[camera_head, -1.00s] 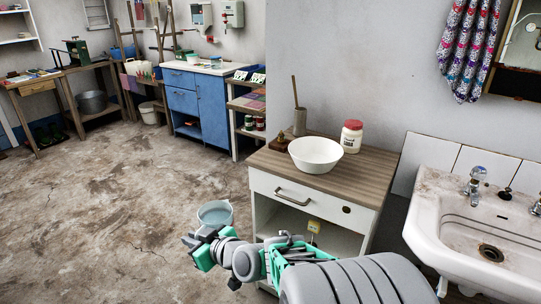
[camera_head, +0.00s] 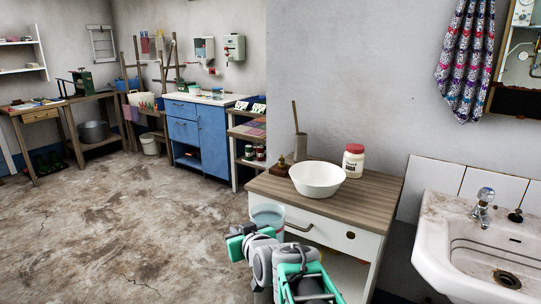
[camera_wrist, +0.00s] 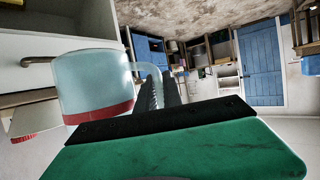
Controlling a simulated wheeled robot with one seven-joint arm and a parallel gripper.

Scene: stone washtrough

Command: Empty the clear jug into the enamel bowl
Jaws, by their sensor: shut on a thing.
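The clear jug (camera_head: 267,216) is held upright by my gripper (camera_head: 248,231), in front of the cabinet's left front edge and lower than its top. In the wrist view the jug (camera_wrist: 95,82) shows a pale clear body, a red band at its base and a handle between my gripper's jaws (camera_wrist: 158,95). Its contents are hard to make out. The white enamel bowl (camera_head: 317,181) stands on the wooden cabinet top, above and to the right of the jug. The bowl's inside looks white and empty.
The wooden cabinet top (camera_head: 375,205) also holds a red-lidded jar (camera_head: 353,161) and a grey pot with a stick (camera_head: 300,147). The drawer handle (camera_head: 299,227) sticks out close to the jug. A washbasin (camera_head: 440,240) stands at right. The floor at left is open.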

